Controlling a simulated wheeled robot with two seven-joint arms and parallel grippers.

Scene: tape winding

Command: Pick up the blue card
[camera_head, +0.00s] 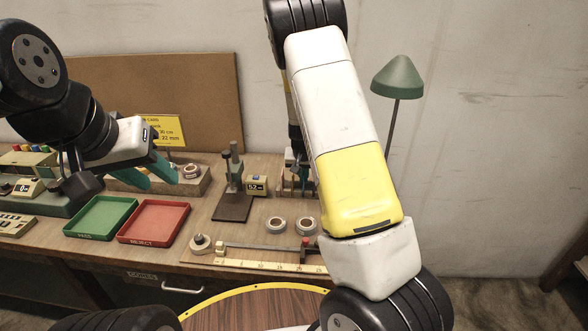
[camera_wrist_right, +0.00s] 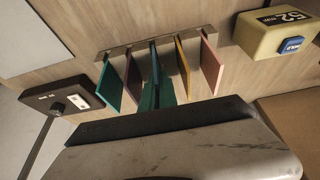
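In the right wrist view, several upright cards stand in a row in a rack (camera_wrist_right: 150,45): a green card (camera_wrist_right: 108,88), a dark brown card (camera_wrist_right: 133,82), a yellow card (camera_wrist_right: 183,65) and a pink card (camera_wrist_right: 211,63). My right gripper (camera_wrist_right: 157,92) has its teal fingers down at the middle of the row, close together. A thin dark edge shows between them; I cannot tell if it is the blue card or if the fingers touch it. In the head view my right arm mostly hides this gripper. My left gripper (camera_head: 150,176) is open and empty above the bench.
A green tray (camera_head: 101,217) and a red tray (camera_head: 153,221) lie on the bench. A yellow block marked 52 (camera_wrist_right: 280,32) and a dark switch box (camera_wrist_right: 58,98) flank the rack. Tape rolls (camera_head: 277,225), a ruler (camera_head: 263,264) and a press stand (camera_head: 234,186) are nearby.

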